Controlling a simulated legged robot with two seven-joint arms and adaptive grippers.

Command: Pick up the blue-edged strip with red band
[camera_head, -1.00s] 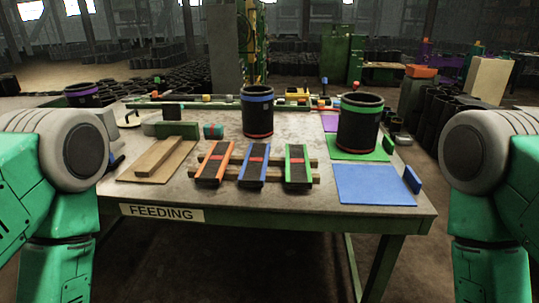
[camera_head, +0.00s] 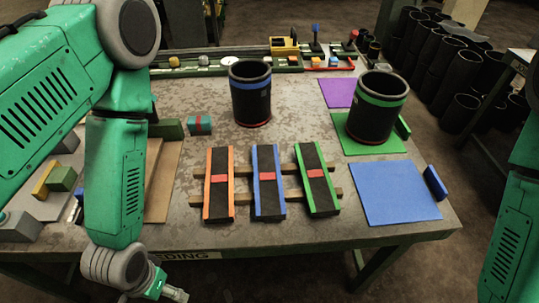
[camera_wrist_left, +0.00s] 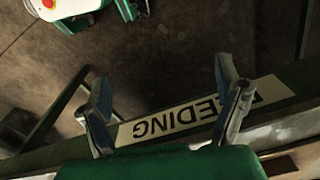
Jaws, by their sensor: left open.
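The blue-edged strip (camera_head: 267,197) is black with a red band across its middle. It lies on two wooden bars in the head view, between an orange-edged strip (camera_head: 219,199) and a green-edged strip (camera_head: 319,195). My left gripper (camera_head: 180,294) is at the bottom of the head view, in front of the table edge, left of and apart from the strip. In the left wrist view its two fingers (camera_wrist_left: 168,100) are spread and empty, over the table's front edge with the label. The strip does not show in the left wrist view. My right gripper is out of view.
A black cylinder with a blue ring (camera_head: 250,97) and one with a green ring (camera_head: 376,110) stand behind the strips. A blue mat (camera_head: 394,193) lies at the right. A small teal block with a red band (camera_head: 199,125) sits behind the strips.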

